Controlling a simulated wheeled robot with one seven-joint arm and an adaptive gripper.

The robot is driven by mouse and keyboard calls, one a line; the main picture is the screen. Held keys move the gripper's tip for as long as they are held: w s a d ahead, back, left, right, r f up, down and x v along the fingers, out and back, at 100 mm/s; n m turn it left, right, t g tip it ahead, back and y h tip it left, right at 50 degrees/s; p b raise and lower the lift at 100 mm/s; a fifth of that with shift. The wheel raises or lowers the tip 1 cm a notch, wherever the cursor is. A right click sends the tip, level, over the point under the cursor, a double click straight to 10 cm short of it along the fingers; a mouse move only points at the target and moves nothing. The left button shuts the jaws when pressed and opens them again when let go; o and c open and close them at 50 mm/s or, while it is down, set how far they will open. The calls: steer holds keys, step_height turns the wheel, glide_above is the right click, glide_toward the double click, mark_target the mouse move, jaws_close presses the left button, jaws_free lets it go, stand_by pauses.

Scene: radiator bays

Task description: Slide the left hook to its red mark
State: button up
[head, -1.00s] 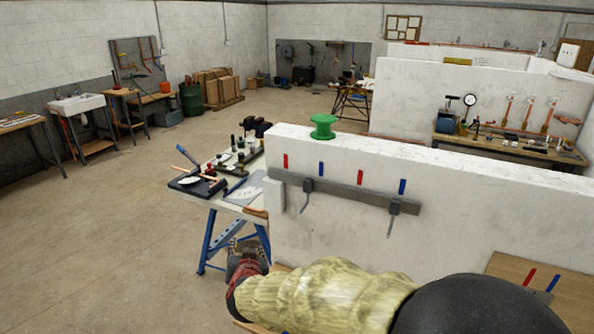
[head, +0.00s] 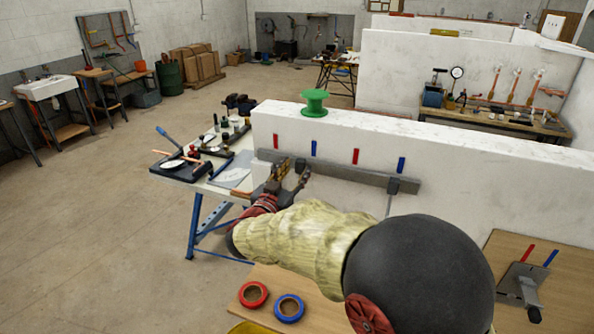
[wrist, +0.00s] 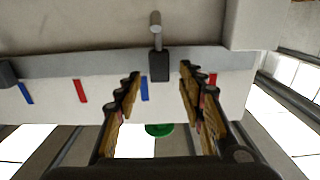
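The left hook is a dark grey slider on a grey rail (head: 345,172) along the white wall. In the wrist view, which looks upside down, the left hook (wrist: 158,66) stands between the fingers of my gripper (wrist: 160,74), with a visible gap on each side. The hook lines up near a blue mark (wrist: 144,88). A red mark (wrist: 213,80) is to its right there, close to one finger; this is the leftmost red mark (head: 276,141) in the head view. In the head view my gripper (head: 292,170) is at the rail and partly hides the hook.
The right hook (head: 403,186) hangs farther along the rail, below another blue mark (head: 401,164). A green spool (head: 315,103) stands on the wall top. A workbench with tools (head: 200,172) is left of the wall. Red tape (head: 253,294) and blue tape (head: 289,308) lie below my arm.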

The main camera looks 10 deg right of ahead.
steer(key=shift+x, duration=0.95)
steer(key=shift+c, duration=1.3)
steer(key=c, duration=0.7)
jaws_close()
